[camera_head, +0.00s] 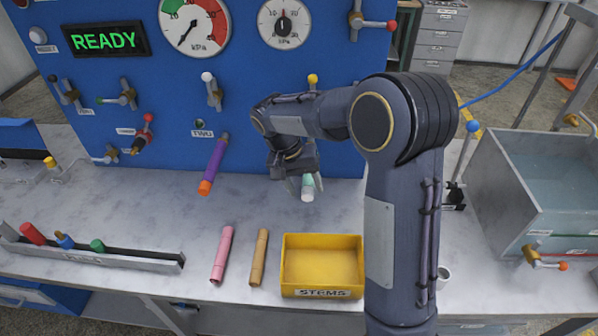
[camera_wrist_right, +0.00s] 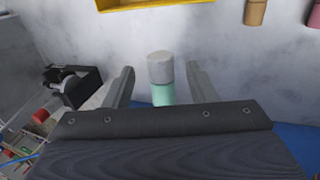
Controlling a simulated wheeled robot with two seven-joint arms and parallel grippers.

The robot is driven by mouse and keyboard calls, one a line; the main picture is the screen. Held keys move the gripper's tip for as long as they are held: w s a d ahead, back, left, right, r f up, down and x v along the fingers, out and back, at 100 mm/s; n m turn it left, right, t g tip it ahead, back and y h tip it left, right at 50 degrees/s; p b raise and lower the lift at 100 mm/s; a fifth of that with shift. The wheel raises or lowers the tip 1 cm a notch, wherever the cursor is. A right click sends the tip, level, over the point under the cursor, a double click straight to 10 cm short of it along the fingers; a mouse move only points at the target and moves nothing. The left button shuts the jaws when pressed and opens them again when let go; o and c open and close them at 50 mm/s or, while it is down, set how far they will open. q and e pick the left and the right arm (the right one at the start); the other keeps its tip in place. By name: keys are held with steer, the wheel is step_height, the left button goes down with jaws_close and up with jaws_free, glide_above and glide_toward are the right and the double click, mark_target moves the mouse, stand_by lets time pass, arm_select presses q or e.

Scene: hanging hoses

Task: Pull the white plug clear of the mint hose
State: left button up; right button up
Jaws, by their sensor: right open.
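The white plug (camera_head: 308,194) sits in the lower end of the mint hose (camera_head: 318,181), which hangs in front of the blue panel. In the right wrist view the white plug (camera_wrist_right: 160,67) stands out past the end of the mint hose (camera_wrist_right: 163,95). My right gripper (camera_head: 303,187) is open, its fingers on either side of the hose end. In the wrist view my right gripper (camera_wrist_right: 160,80) shows a gap between each finger and the plug. The upper part of the mint hose is hidden behind my right arm and gripper. My left gripper is not in view.
A purple hose (camera_head: 215,158) with an orange plug (camera_head: 205,187) hangs to the left. A yellow STEMS tray (camera_head: 322,294), a pink hose (camera_head: 222,254) and a tan hose (camera_head: 259,257) lie on the bench. A grey rack (camera_head: 130,263) holds coloured plugs at left. The bench between is clear.

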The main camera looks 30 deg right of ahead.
steer(key=shift+s+d+f, duration=0.1)
steer(key=shift+d+f, duration=0.05)
steer(key=shift+f, duration=0.5)
steer(key=c, duration=1.1)
steer(key=shift+o, duration=0.2)
steer(key=shift+s+a, duration=0.4)
steer(key=shift+s, duration=0.2)
steer(key=shift+s+a+b, duration=0.2)
steer(key=shift+s+a, duration=0.4)
steer(key=shift+s, duration=0.35)
steer(key=shift+s+a+b, duration=0.2)
steer(key=shift+s+a, duration=0.35)
steer(key=shift+s, duration=0.35)
